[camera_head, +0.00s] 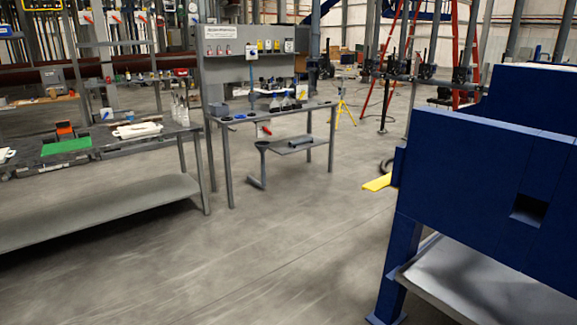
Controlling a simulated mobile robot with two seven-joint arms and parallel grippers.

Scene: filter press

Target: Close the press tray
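A large dark blue machine, which looks like the press (470,165), stands at the right and is cut off by the right edge of the view. A grey flat tray (480,285) sits low under its blue body, between the blue legs. Its far right part is outside the view, and I cannot tell from here how far it sticks out. Neither of my grippers is in view.
Open concrete floor (250,260) lies in front and to the left of the press. A long grey workbench (110,150) with a lower shelf stands at the left. A smaller workbench (270,115) is behind. A yellow piece (377,183) lies on the floor beside the press.

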